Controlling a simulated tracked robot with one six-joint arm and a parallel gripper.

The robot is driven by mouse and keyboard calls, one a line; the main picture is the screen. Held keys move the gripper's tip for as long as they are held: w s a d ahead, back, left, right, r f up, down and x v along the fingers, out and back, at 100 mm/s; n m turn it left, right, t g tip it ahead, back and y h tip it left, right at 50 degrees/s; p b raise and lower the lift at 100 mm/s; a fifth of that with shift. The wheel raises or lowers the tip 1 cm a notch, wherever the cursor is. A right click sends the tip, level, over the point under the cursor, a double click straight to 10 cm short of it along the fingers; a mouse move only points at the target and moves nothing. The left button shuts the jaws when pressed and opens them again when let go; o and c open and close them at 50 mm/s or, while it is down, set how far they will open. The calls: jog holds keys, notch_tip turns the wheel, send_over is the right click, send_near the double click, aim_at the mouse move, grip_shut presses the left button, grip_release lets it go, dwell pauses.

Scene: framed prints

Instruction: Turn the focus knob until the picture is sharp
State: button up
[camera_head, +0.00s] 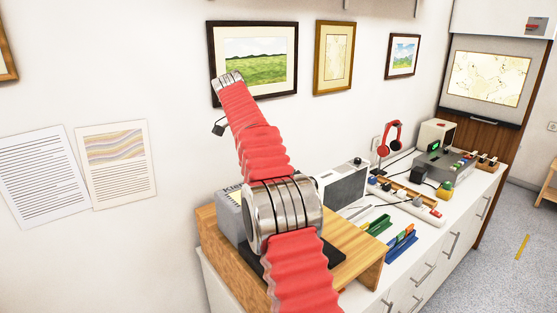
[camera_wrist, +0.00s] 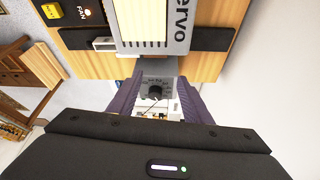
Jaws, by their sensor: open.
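A pale map-like picture (camera_head: 488,78) shows on a screen at the far right in the head view; its sharpness is hard to judge at this size. In the wrist view my gripper (camera_wrist: 157,88) is open, with a purple-grey finger on each side. A grey panel with a round black knob (camera_wrist: 155,92) shows between the fingers, farther off; nothing is held. I cannot tell from its small markings whether this is the focus knob. In the head view my red arm reaches up and left in front of the wall, and the gripper's fingers cannot be made out.
A wooden stand (camera_head: 355,258) sits on the white cabinet, with a grey lettered box partly behind my arm. Beyond are a grey speaker-like box (camera_head: 345,185), red headphones (camera_head: 390,138), a grey device (camera_head: 445,163) and coloured racks (camera_head: 400,243). Framed prints (camera_head: 334,57) hang on the wall.

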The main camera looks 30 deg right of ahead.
jog(key=shift+a, duration=2)
jog(key=shift+s+a+r+n, duration=0.3)
jog(key=shift+s+r, duration=0.05)
jog(key=shift+r, duration=0.1)
jog(key=s+a+r+n+t+y, duration=0.1)
jog(key=s+a+r+n+t, duration=0.1)
jog(key=s+a+n, duration=0.5)
jog(key=s+a+r+n+t+y, duration=0.1)
jog(key=s+a+r+n, duration=0.15)
jog(key=s, duration=0.85)
jog(key=s+a+f+n+t+y, duration=0.1)
jog(key=s+a+f+n, duration=0.3)
jog(key=s+f, duration=0.3)
jog(key=s+a+f+n+t+y, duration=0.1)
jog(key=s+a+f+n, duration=0.3)
jog(key=s, duration=0.9)
notch_tip(320, 180, down, 3)
jog(key=shift+s+t, duration=0.3)
jog(key=shift+s, duration=0.1)
